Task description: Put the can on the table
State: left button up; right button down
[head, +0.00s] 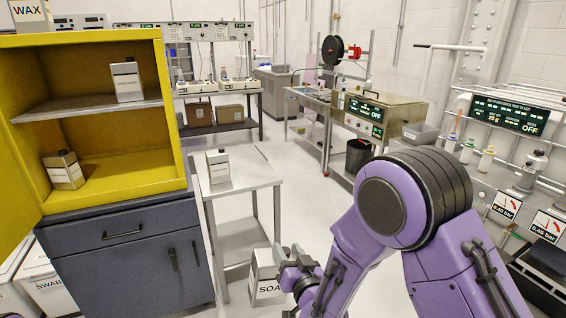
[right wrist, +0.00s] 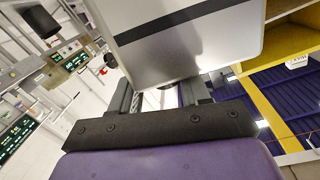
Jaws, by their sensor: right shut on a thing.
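My right gripper (head: 290,262) is shut on the can. In the right wrist view the can (right wrist: 200,50) is a large grey metal body with a dark band, close between the fingers (right wrist: 165,95). In the head view a pale boxy shape lettered "SOA" (head: 264,272) shows just left of the fingers, partly hidden by them; I cannot tell whether it is the can or a box behind it. The small grey table (head: 250,172) is above and left of the gripper in the picture. Another can (head: 217,166) stands upright on it. My left gripper is not in view.
An open yellow cabinet (head: 110,148) on a dark base (head: 125,250) holds one can on its shelf (head: 127,82) and a tilted one below (head: 63,170). A right-hand bench holds bottles (head: 487,160) and gauges. The tabletop's right side is clear.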

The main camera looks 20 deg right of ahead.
aim_at(252, 175)
jog(key=z, duration=0.6)
jog(key=i, duration=1.35)
jog(key=u, duration=0.45)
